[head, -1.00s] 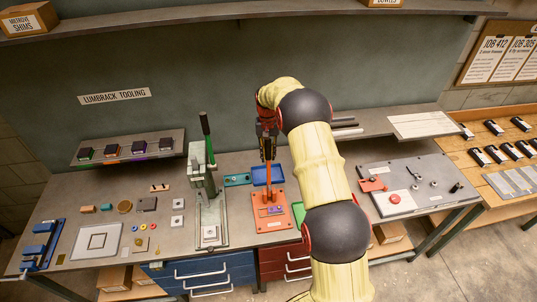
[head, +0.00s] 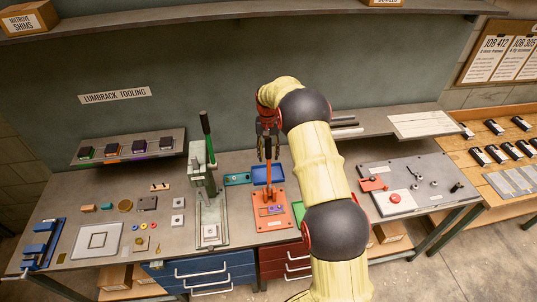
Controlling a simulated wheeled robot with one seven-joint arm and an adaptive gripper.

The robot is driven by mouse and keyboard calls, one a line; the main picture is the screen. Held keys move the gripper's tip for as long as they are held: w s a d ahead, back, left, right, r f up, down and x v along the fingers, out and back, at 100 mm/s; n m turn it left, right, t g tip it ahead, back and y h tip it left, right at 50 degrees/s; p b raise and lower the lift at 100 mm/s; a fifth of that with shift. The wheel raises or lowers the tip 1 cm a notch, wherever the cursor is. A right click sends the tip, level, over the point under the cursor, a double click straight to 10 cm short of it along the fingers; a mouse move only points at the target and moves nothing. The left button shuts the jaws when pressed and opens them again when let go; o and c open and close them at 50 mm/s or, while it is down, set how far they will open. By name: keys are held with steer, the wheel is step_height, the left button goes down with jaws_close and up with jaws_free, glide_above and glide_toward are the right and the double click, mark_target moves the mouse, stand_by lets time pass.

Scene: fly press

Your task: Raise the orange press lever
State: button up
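The fingers look open around the lever; any contact is too small to tell. The lever's very top is hidden by the gripper.
A blue tray (head: 268,183) lies behind the orange base. A grey plate with a red button (head: 395,197) is to the right. A shelf (head: 240,22) spans above.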

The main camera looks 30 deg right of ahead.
steer(key=shift+r, duration=0.1)
steer(key=r, duration=0.4)
steer(key=w+r, duration=0.1)
steer(key=r, duration=0.6)
steer(key=shift+w+d+r, duration=0.15)
steer(key=shift+d+r, duration=0.05)
steer(key=shift+r, duration=0.15)
steer(key=shift+a+r, duration=0.1)
steer(key=shift+a+r+b, duration=0.2)
steer(key=shift+b, duration=0.4)
steer(key=s+a+r+n+t+b, duration=0.1)
steer(key=s+a+r+t+b, duration=0.1)
steer(key=s+a+b, duration=0.5)
steer(key=s+a+r+n+t+b, duration=0.15)
steer(key=s+a+b, duration=0.25)
steer(key=s+b, duration=0.6)
steer(key=s+a+f+n+t+b, duration=0.1)
steer(key=s+f+b, duration=0.3)
steer(key=s, duration=0.4)
steer(key=s+a+f+n+t+b, duration=0.1)
steer(key=s+a+f+b, duration=0.2)
steer(key=s+f, duration=0.4)
steer(key=s+a+f+n+t+b, duration=0.1)
steer(key=s+f+b, duration=0.4)
steer(key=s, duration=0.6)
steer(key=shift+a+f, duration=0.25)
steer(key=shift+a, duration=0.15)
